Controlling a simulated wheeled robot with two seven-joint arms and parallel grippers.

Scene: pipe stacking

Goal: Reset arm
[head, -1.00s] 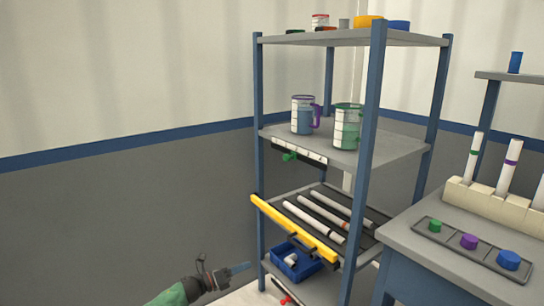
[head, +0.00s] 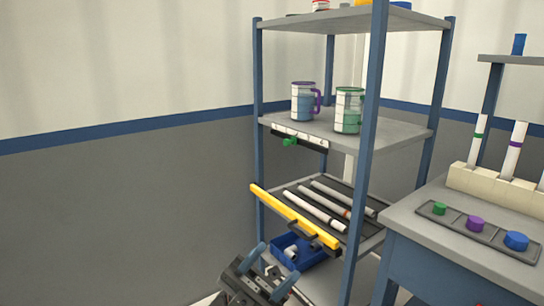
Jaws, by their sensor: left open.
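My left gripper (head: 271,271) shows at the bottom middle of the head view. It is open, with its two blue-grey fingers apart and nothing seen between them. It appears in front of and below the yellow-fronted drawer (head: 290,217), overlapping the lower left of the blue bin (head: 313,254) in the picture. Whether it touches the bin cannot be told. Several white pipes (head: 314,212) lie on the dark drawer tray. My right gripper is not in view.
A shelf rack with blue posts (head: 367,150) holds a purple-handled jug (head: 303,103) and a green-handled jug (head: 348,110). A grey table (head: 420,228) at right carries a cap tray (head: 487,241) and a pipe holder (head: 490,188). The space left of the rack is clear.

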